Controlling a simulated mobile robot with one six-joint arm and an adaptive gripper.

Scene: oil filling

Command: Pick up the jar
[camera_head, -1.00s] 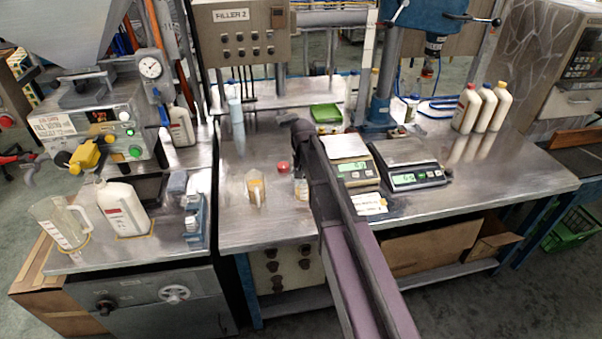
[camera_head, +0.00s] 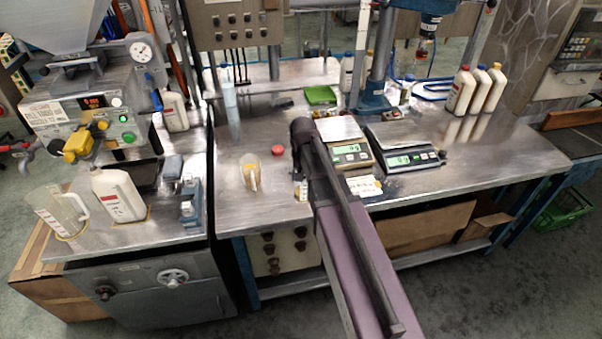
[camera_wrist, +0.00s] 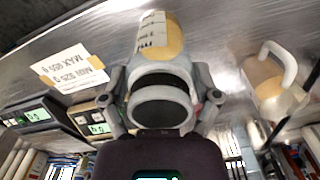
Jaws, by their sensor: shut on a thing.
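The jar (camera_wrist: 153,38), with a pale label and amber contents, is between the fingers of my gripper (camera_wrist: 162,102) in the wrist view. The fingers close on its two sides near the grey rim. In the head view only a sliver of the jar (camera_head: 302,190) shows left of my arm, which hides the rest and my fingertips. I cannot tell whether its base touches the bench. A red cap (camera_head: 277,151) lies on the bench behind it.
A jug with amber liquid (camera_head: 250,172) stands left of the jar. Two scales (camera_head: 402,160) and a paper note (camera_head: 364,186) are to the right. Three white bottles (camera_head: 478,90) stand further right. Bare steel bench (camera_head: 255,212) lies in front of the jug.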

